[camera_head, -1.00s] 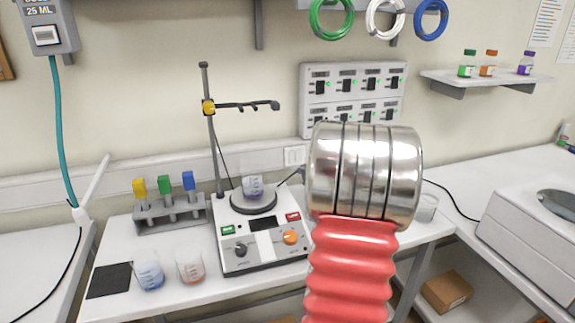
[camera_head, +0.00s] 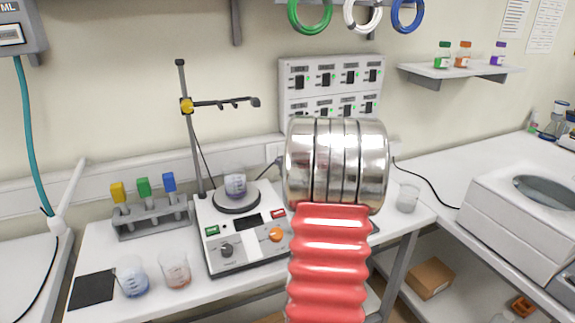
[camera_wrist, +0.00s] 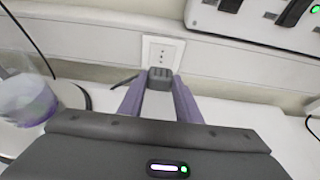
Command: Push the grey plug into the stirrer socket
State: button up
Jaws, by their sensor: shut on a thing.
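In the wrist view, my gripper (camera_wrist: 160,92) has its purple fingers closed on the grey plug (camera_wrist: 160,77). The plug lies between the fingertips, just below the white wall socket (camera_wrist: 163,50) in the picture. The socket's small holes still show above the plug, and I cannot tell whether the two touch. A short dark cable piece shows left of the plug. In the head view, the socket (camera_head: 272,152) is partly hidden by my arm, and my gripper and the plug are hidden behind it. The stirrer (camera_head: 237,247) stands left of my arm with a beaker on its plate.
A switch panel (camera_head: 330,88) is on the wall above the socket. A clamp stand (camera_head: 192,140) rises behind the stirrer. A tube rack (camera_head: 152,222) and two beakers stand to the left.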

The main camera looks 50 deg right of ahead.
jog(key=shift+w+d, duration=0.45)
jog(key=shift+w, duration=0.3)
jog(key=shift+w+d, duration=0.45)
jog(key=shift+w, duration=0.3)
jog(key=shift+w+r, duration=0.1)
dwell(1.1)
jog(key=shift+w+d, duration=0.3)
jog(key=shift+w, duration=0.15)
jog(key=o, duration=1.1)
jog(key=shift+c, duration=0.2)
jog(key=shift+s, duration=0.15)
jog(key=v, duration=1.3)
jog(key=shift+s+a, duration=0.2)
jog(key=shift+r, duration=0.1)
